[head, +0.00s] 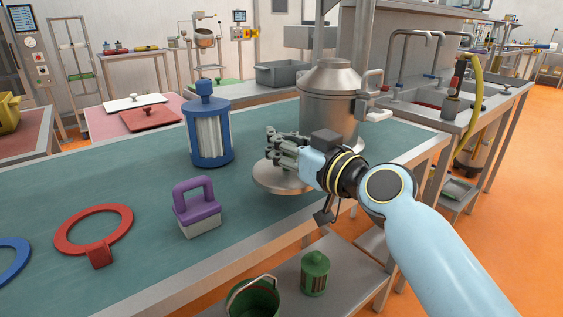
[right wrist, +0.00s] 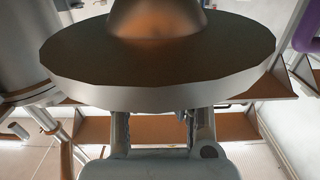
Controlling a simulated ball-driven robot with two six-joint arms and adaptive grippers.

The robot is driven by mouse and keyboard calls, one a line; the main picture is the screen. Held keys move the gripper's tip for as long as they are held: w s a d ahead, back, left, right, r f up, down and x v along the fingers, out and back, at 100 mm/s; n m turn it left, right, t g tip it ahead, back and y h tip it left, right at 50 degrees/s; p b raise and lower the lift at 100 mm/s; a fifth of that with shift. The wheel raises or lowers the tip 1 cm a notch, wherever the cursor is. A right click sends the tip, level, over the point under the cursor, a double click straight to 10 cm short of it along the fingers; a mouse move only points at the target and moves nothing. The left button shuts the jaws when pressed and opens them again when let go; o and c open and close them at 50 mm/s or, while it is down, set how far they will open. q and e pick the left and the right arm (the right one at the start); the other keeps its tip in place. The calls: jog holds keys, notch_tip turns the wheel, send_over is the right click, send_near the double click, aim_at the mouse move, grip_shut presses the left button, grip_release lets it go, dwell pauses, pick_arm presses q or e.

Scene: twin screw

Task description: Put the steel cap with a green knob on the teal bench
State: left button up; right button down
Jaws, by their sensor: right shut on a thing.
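The steel cap (head: 283,180) is a wide round disc beneath my right gripper (head: 272,150) in the head view. It appears over the teal bench (head: 140,265) near its front edge; whether it touches the top I cannot tell. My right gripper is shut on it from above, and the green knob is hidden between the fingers. In the right wrist view, the cap (right wrist: 160,85) fills the upper middle, with its grey rim facing the camera and a rounded brownish bulge beyond it. The fingers reach behind the rim. My left gripper is not in view.
A steel pot (head: 331,98) stands close behind the cap. A blue-framed filter (head: 208,130), a purple-handled block (head: 197,207) and a red ring (head: 94,231) stand or lie to the left. A green canister (head: 315,273) and bucket (head: 253,298) are on the lower shelf.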

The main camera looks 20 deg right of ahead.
notch_tip(320, 180, down, 3)
jog(key=shift+f+b, duration=0.1)
jog(key=shift+b, duration=0.4)
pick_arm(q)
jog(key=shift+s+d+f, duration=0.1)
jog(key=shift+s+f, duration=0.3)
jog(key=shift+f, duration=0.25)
pick_arm(e)
jog(key=shift+f, duration=0.15)
jog(key=shift+f, duration=0.1)
jog(key=c, duration=1.9)
grip_release()
jog(key=shift+f, duration=0.15)
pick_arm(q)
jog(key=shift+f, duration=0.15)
pick_arm(e)
jog(key=o, duration=0.7)
